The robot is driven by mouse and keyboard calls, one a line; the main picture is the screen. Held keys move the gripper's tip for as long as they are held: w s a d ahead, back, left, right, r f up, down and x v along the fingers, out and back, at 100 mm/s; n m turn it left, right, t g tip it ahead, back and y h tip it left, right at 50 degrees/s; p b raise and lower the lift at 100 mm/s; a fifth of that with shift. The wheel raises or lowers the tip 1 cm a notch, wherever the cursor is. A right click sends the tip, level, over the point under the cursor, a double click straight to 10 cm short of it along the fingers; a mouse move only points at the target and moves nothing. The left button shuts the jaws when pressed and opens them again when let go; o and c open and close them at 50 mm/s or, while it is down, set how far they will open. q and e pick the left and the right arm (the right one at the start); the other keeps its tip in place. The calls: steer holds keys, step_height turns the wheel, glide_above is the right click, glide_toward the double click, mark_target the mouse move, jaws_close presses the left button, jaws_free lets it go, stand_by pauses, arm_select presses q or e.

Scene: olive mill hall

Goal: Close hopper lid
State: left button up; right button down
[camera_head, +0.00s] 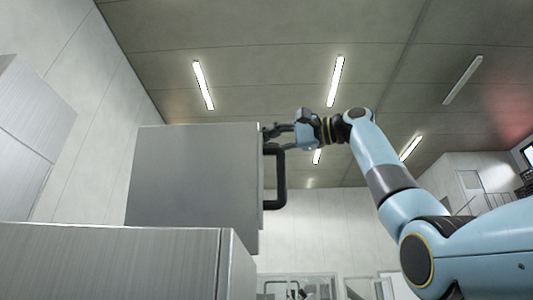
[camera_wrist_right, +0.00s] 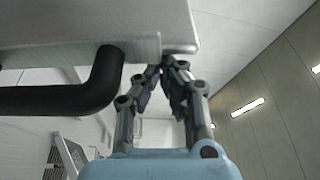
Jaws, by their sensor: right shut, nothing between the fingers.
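The grey hopper lid (camera_head: 190,180) stands raised as an upright panel in the head view, behind the metal hopper body (camera_head: 110,262). A black bar handle (camera_head: 281,182) sticks out from its right edge. My right gripper (camera_head: 270,133) is shut and empty at the lid's upper right corner, just above the handle. In the right wrist view, the shut fingertips (camera_wrist_right: 166,64) are close to the lid's edge (camera_wrist_right: 182,47), beside the handle (camera_wrist_right: 95,92). I cannot tell whether they touch the lid. My left gripper is not in view.
Another metal cabinet (camera_head: 35,110) stands at the left. The pale wall (camera_head: 90,90) runs behind it. Open air lies to the right of the lid, up to my right arm. A railing and a door show far off at the right.

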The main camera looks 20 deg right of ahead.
steer(key=s+a+f+n+g+y+b, duration=0.1)
steer(key=s+a+f+n+y+b, duration=0.1)
steer(key=s+f+n+b, duration=0.4)
steer(key=s+a+f+n+g+y+b, duration=0.1)
steer(key=s+a+f+n+b, duration=0.3)
steer(key=s+b, duration=0.9)
steer(key=shift+s+a+f+n+y+b, duration=0.2)
steer(key=shift+f+n+y+b, duration=0.7)
steer(key=shift+f+n, duration=0.9)
steer(key=shift+f+m, duration=0.15)
steer(key=shift+m, duration=0.15)
step_height(320, 180, up, 4)
steer(key=w+p, duration=0.2)
steer(key=p, duration=0.3)
steer(key=b+v, duration=0.4)
steer(key=v, duration=0.6)
steer(key=shift+s+d, duration=0.25)
steer(key=shift+d, duration=0.1)
